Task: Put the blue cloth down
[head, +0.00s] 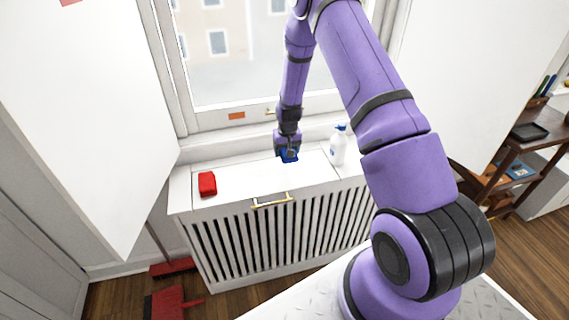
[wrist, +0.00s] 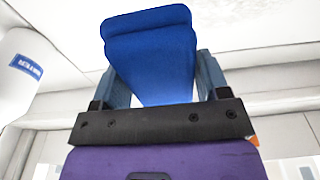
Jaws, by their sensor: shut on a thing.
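The blue cloth (wrist: 152,60) is folded and sits between the two fingers of my gripper (wrist: 158,85) in the wrist view. In the head view the blue cloth (head: 289,156) shows at the tip of my gripper (head: 288,148), over the white top of the radiator cover (head: 240,178), near its back edge by the window. My gripper points down and is shut on the cloth. I cannot tell whether the cloth touches the surface.
A red folded cloth (head: 207,184) lies at the left of the cover top. A white spray bottle (head: 338,146) with a blue head stands just right of my gripper. The top between the red cloth and my gripper is clear. Red brushes (head: 168,301) lie on the floor.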

